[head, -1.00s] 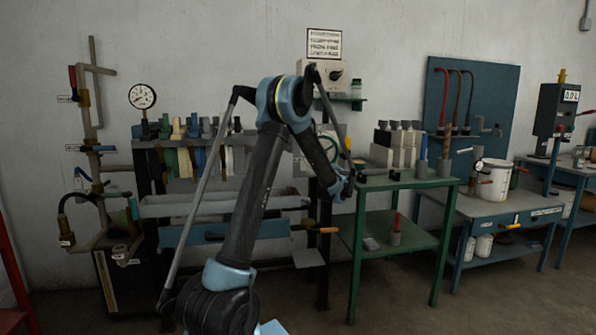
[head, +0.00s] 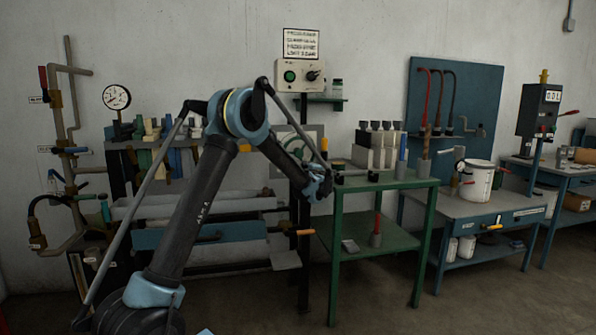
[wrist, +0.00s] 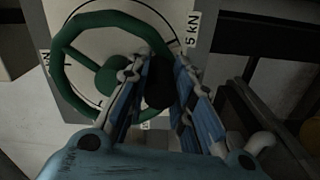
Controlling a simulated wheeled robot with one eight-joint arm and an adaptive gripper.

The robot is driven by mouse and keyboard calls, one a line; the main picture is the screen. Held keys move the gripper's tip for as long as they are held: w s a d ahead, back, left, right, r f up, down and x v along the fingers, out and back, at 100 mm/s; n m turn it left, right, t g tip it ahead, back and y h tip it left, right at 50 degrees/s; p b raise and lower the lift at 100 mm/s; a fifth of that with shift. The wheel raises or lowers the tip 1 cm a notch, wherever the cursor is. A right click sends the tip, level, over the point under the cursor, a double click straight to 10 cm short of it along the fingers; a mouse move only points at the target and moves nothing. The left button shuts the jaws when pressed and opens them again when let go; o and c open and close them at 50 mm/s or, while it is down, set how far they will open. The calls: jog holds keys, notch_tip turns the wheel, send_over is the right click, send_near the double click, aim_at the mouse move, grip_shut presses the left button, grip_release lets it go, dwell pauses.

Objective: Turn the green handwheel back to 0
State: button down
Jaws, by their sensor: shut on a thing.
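The green handwheel (wrist: 110,75) fills the upper left of the wrist view, in front of a pale plate with a round dial and the marking "5 kN" (wrist: 192,28). My gripper (wrist: 163,65) is at the wheel's right side, its blue-padded fingers on either side of the rim. It is shut on the wheel there; a black part, perhaps a knob, shows between the fingers. In the head view my gripper (head: 319,186) is at the wall fixture left of the green table, and my arm hides part of the wheel. No pointer or 0 mark can be read.
A green table (head: 385,183) with grey blocks stands just right of my gripper. A control box (head: 300,76) is on the wall above. A rack with trays (head: 195,205) is at the left. A blue workbench with a white bucket (head: 480,181) is farther right.

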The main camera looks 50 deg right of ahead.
dwell(0.3)
jog(key=c, duration=1.4)
grip_release()
jog(key=shift+o, duration=0.2)
jog(key=shift+a, duration=0.1)
jog(key=shift+s, duration=0.1)
jog(key=shift+s+a, duration=0.2)
jog(key=shift+s, duration=0.1)
jog(key=v, duration=1.1)
jog(key=shift+w, duration=0.1)
jog(key=shift+c, duration=0.6)
